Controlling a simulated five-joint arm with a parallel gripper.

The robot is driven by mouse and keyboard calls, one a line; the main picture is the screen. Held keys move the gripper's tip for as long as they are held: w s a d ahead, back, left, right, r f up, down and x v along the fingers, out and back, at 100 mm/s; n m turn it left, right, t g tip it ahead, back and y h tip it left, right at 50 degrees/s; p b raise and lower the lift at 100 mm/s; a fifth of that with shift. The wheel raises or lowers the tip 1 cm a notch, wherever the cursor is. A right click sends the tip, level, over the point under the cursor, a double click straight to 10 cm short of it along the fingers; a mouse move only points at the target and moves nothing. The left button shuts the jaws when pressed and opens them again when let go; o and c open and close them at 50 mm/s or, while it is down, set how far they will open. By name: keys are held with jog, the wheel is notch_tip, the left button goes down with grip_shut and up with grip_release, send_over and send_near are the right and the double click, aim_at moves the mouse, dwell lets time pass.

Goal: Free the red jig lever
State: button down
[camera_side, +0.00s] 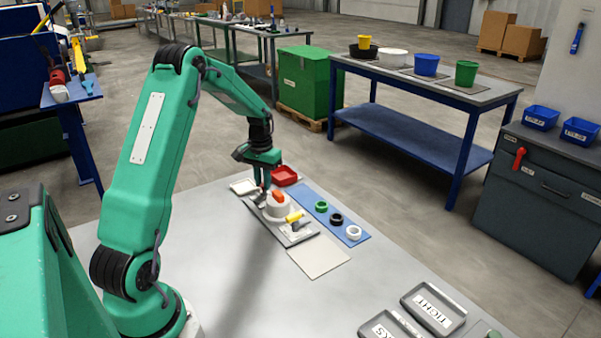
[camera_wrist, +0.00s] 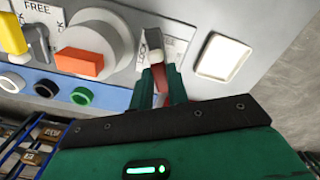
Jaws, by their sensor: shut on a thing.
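My gripper (camera_wrist: 161,80) is shut on the red jig lever (camera_wrist: 161,77), whose red part shows between the two green fingers. A pale grey block (camera_wrist: 165,40) sits at the lever's far end, beside a label reading LOCK (camera_wrist: 144,50). In the side view my gripper (camera_side: 262,190) reaches down to the jig's left end, and the lever is hidden there. The jig (camera_side: 299,238) also carries a round white dial (camera_wrist: 112,40) with an orange block (camera_wrist: 80,62) and a yellow handle (camera_wrist: 12,35) near a label reading FREE (camera_wrist: 37,7).
A blue strip (camera_side: 318,220) beside the jig holds green, black and white rings. A red tray (camera_side: 285,174) stands close behind my gripper, and a white tray (camera_side: 242,187) to its left. A pale plate (camera_side: 319,257) lies in front. The table's front middle is clear.

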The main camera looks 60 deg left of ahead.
jog(key=m, duration=0.5)
jog(key=shift+r+m, duration=0.1)
jog(key=shift+m, duration=0.3)
jog(key=c, duration=1.4)
grip_release()
jog(key=shift+o, duration=0.2)
jog(key=shift+r, duration=3.9)
